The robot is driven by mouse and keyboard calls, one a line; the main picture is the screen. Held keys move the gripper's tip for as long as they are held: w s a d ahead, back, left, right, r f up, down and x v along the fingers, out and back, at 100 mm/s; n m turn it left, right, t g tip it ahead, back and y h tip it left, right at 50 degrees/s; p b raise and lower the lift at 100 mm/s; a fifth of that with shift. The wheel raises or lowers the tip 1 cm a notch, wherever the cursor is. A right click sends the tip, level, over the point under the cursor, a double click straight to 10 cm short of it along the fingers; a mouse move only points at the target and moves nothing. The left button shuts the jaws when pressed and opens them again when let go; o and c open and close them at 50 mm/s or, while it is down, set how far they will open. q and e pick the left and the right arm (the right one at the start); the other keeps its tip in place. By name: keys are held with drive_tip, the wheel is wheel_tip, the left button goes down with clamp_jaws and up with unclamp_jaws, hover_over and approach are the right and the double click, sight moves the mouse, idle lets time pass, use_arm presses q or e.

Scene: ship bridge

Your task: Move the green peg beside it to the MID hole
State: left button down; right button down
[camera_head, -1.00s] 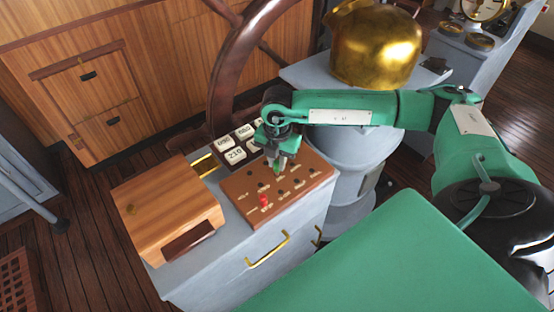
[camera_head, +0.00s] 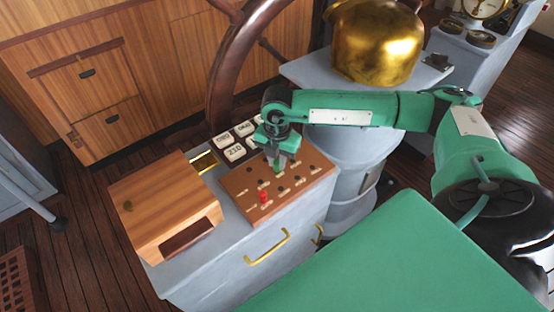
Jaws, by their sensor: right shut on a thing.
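The brown peg board (camera_head: 244,183) with several dark holes and small labels lies on the grey cabinet top. A red peg (camera_head: 264,196) stands upright near its front left. My right gripper (camera_head: 278,163) points down over the middle of the board, shut on the green peg (camera_head: 277,170), of which only a small part shows below the fingers. The peg's tip is at or just above the board; I cannot tell whether it is in a hole. The hole labels are too small to read. My left gripper is not in view.
A wooden box (camera_head: 160,200) stands left of the board. The ship's wheel (camera_head: 232,65) rises at the back, and a brass binnacle (camera_head: 375,42) stands behind my right arm.

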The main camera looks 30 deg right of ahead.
drive_tip(key=c, duration=1.2)
unclamp_jaws()
drive_tip(key=shift+c, duration=0.2)
drive_tip(key=shift+r+p, duration=1.75)
drive_tip(key=shift+r, duration=1.8)
drive_tip(key=shift+f, duration=0.1)
